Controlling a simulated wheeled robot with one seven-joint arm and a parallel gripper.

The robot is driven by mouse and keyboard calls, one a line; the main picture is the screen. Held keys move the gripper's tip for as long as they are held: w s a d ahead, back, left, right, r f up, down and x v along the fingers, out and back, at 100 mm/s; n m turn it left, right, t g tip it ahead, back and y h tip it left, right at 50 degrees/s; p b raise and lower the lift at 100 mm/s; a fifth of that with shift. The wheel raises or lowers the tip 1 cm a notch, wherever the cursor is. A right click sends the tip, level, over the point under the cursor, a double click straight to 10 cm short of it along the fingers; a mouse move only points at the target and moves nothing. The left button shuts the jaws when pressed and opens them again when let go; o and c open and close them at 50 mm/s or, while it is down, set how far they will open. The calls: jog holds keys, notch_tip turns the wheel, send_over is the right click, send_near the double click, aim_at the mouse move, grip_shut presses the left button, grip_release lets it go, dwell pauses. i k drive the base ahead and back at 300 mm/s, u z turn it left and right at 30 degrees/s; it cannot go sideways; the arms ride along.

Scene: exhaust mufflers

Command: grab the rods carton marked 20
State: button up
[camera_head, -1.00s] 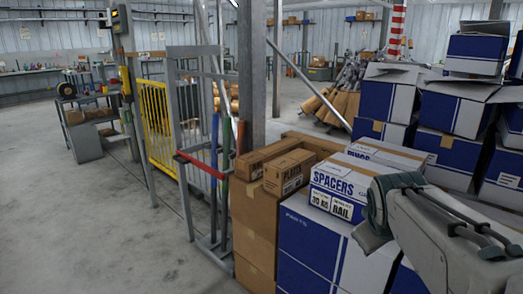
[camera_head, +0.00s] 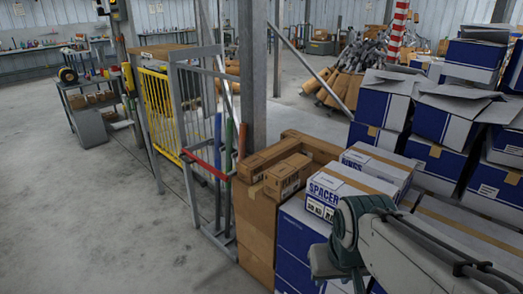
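No carton that I can read as rods or as marked 20 shows in the head view. A white and blue carton lettered SPACER (camera_head: 342,186) sits on the stack at centre right, its front partly hidden by my arm. Behind it is a similar carton lettered RINGS (camera_head: 378,166). To their left a small brown carton (camera_head: 287,177) lies on larger brown boxes. My arm reaches in from the lower right, its green-grey joint in front of the stack. No fingertips show.
Blue and white cartons (camera_head: 380,104), some with open flaps, are piled at the right. A grey metal post (camera_head: 252,75) stands behind the brown boxes. A yellow gate (camera_head: 160,110) and a rack with upright coloured bars stand left. Floor at the left is clear.

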aim_at(251, 170)
jog(key=u, duration=1.15)
jog(key=i, duration=3)
jog(key=z, duration=2.75)
jog(key=i, duration=0.5)
jog(key=u, duration=0.05)
